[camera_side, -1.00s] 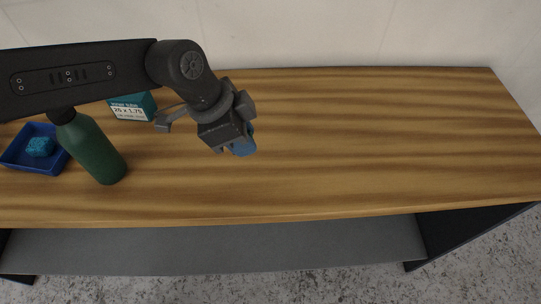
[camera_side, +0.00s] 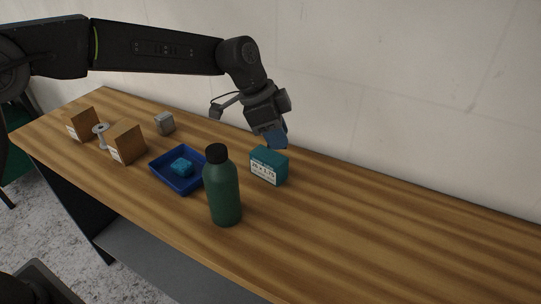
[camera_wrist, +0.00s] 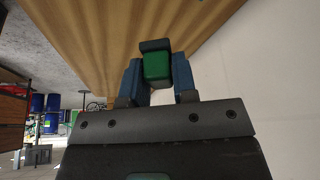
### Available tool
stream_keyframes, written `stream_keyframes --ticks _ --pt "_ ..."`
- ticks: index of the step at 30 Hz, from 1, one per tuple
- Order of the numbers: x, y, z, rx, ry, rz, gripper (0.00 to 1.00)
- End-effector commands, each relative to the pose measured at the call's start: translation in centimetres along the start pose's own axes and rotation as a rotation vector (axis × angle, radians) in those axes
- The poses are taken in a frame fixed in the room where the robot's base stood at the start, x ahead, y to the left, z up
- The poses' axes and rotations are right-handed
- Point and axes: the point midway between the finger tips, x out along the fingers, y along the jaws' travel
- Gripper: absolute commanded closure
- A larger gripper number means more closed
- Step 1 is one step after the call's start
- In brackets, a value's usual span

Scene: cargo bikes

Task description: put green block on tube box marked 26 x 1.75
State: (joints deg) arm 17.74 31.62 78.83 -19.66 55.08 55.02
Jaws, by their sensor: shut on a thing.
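The green block (camera_wrist: 157,68) is between the two blue fingers of my gripper (camera_wrist: 157,78) in the wrist view, and the gripper is shut on it. A dark grey bar shows at the block's far end. In the side view the blue fingertips of my gripper (camera_side: 277,138) hide the block. The teal tube box with a white label reading 26 x 1.75 (camera_side: 264,172) stands on the bench. My fingertips appear just above or behind its top in the picture; the exact gap cannot be told.
A dark green bottle (camera_side: 223,195) stands upright just left of and nearer than the tube box. A blue tray (camera_side: 187,190) holds a teal item (camera_side: 181,167). Two cardboard boxes (camera_side: 128,145), a spool (camera_side: 101,133) and a grey block (camera_side: 165,123) stand farther left. The bench right of the box is clear.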

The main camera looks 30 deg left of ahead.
Motion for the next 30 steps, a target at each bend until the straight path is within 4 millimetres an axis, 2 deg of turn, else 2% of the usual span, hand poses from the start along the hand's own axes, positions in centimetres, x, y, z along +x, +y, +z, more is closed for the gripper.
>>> stream_keyframes --ticks 1,6,9,14,17,19,30 --pt "-1.4 -2.1 1.7 -0.051 0.002 -0.024 0.96" --pt "-4.9 -6.8 6.5 -0.184 0.001 -0.077 0.96" --pt "-6.4 -8.5 8.6 -0.240 0.001 -0.101 0.96" --pt "-7.7 -9.8 10.5 -0.288 0.001 -0.121 0.96" --pt "-7.3 -9.8 10.4 -0.296 -0.001 -0.122 0.96" --pt "-6.3 -9.5 9.8 -0.297 -0.002 -0.120 0.96" --pt "0.9 -7.3 4.6 -0.294 -0.001 -0.122 0.96"
